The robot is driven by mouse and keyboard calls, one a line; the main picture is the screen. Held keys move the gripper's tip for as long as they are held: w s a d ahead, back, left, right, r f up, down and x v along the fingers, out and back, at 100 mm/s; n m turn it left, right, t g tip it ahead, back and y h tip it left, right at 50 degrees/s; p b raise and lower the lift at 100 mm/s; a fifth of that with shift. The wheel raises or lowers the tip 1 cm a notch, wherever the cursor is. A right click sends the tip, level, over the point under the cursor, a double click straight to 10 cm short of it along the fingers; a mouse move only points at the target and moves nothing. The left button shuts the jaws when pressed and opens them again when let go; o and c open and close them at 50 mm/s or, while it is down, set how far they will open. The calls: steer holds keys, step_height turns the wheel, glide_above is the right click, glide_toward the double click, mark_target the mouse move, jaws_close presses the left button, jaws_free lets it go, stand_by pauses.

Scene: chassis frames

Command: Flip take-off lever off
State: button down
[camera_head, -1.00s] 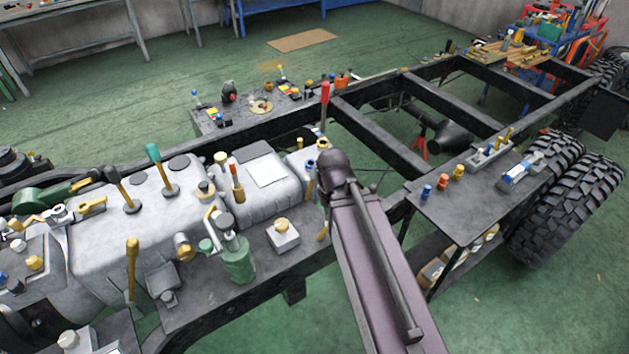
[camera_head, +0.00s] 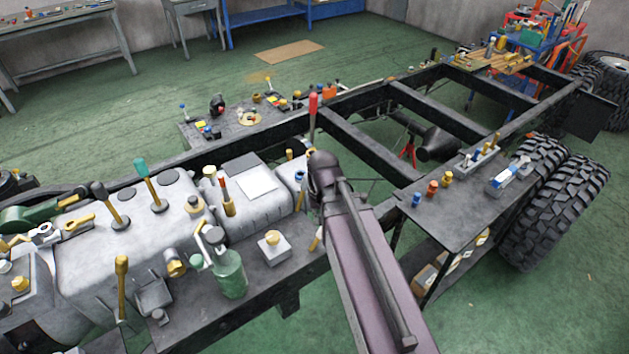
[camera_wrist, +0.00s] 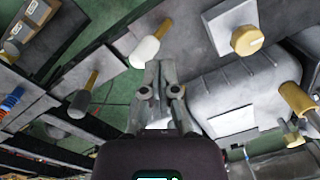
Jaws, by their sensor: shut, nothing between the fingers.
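My gripper (camera_wrist: 162,75) is shut and empty in the wrist view, its fingertips just below a pale-knobbed lever (camera_wrist: 145,50) with a yellow shaft. I cannot tell if they touch. A dark-knobbed lever (camera_wrist: 80,103) is at left. In the head view my arm hides the gripper; a gold shaft (camera_head: 315,238) shows beside it. Other levers have a red knob (camera_head: 313,104), a green knob (camera_head: 140,166), a black knob (camera_head: 99,189) and a red tip (camera_head: 223,187). No readable label shows which is the take-off lever.
The grey gearbox housing (camera_head: 262,208) and a small block with a gold knob (camera_head: 272,241) lie left of my arm. A side table (camera_head: 455,205) with coloured knobs and large tyres (camera_head: 550,200) are at right. The green floor beyond the chassis is mostly open.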

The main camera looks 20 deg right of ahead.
steer(key=w+d+r+m+y, duration=0.1)
steer(key=w+d+m+y, duration=0.2)
steer(key=w+d+m, duration=0.4)
steer(key=w+d+r+m+g+y, duration=0.1)
steer(key=w+d+m, duration=0.5)
steer(key=w, duration=0.8)
steer(key=shift+d+r+m+g+y, duration=0.3)
steer(key=shift+d+r+m+y, duration=0.1)
steer(key=shift+r+m+y, duration=0.5)
steer(key=shift+f, duration=0.2)
steer(key=b, duration=0.7)
glide_toward(302, 194)
steer(key=shift+w+d+f, duration=0.1)
steer(key=shift+f, duration=1.85)
steer(key=shift+p, duration=0.35)
